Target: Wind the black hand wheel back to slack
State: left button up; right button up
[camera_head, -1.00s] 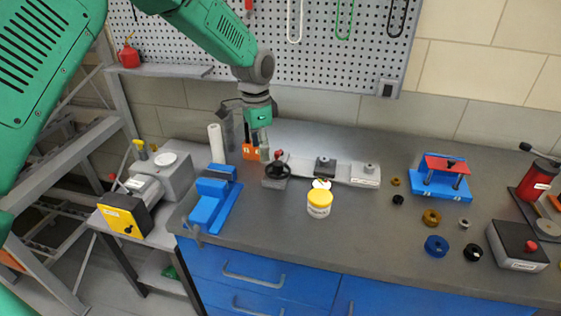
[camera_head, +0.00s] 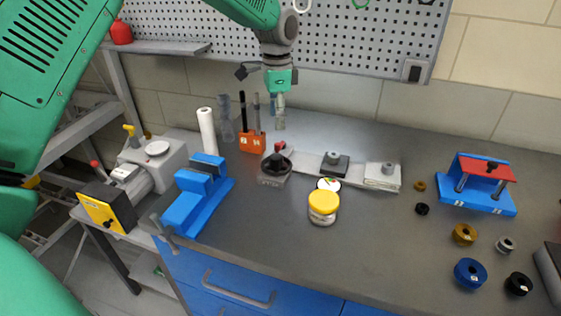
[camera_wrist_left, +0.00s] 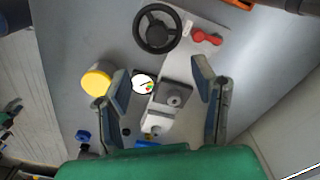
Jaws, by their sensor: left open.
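The black hand wheel (camera_head: 276,163) sits on a grey block on the bench; in the left wrist view (camera_wrist_left: 138,31) it lies near the top, spoked and seen from above. A red lever (camera_head: 280,147) is behind it and shows beside it in the wrist view (camera_wrist_left: 207,37). A white dial with coloured marks (camera_head: 328,185) lies to the wheel's right, also in the wrist view (camera_wrist_left: 141,84). My left gripper (camera_head: 279,126) is above and behind the wheel, apart from it. Its fingers (camera_wrist_left: 160,78) are spread and empty. My right gripper is out of view.
A pale plate (camera_head: 308,160) carries grey blocks right of the wheel. A yellow-lidded jar (camera_head: 323,207) stands in front. A blue vise (camera_head: 196,198) is left; an orange holder (camera_head: 252,142) stands behind-left. Loose rings and a blue-red fixture (camera_head: 482,182) are right.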

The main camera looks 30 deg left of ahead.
aim_at(276, 156)
pick_arm(q)
jog(key=f, duration=1.1)
jog(key=shift+s+a+f, duration=0.15)
jog(key=shift+s+f, duration=0.1)
jog(key=shift+f, duration=0.65)
jog(key=c, duration=1.2)
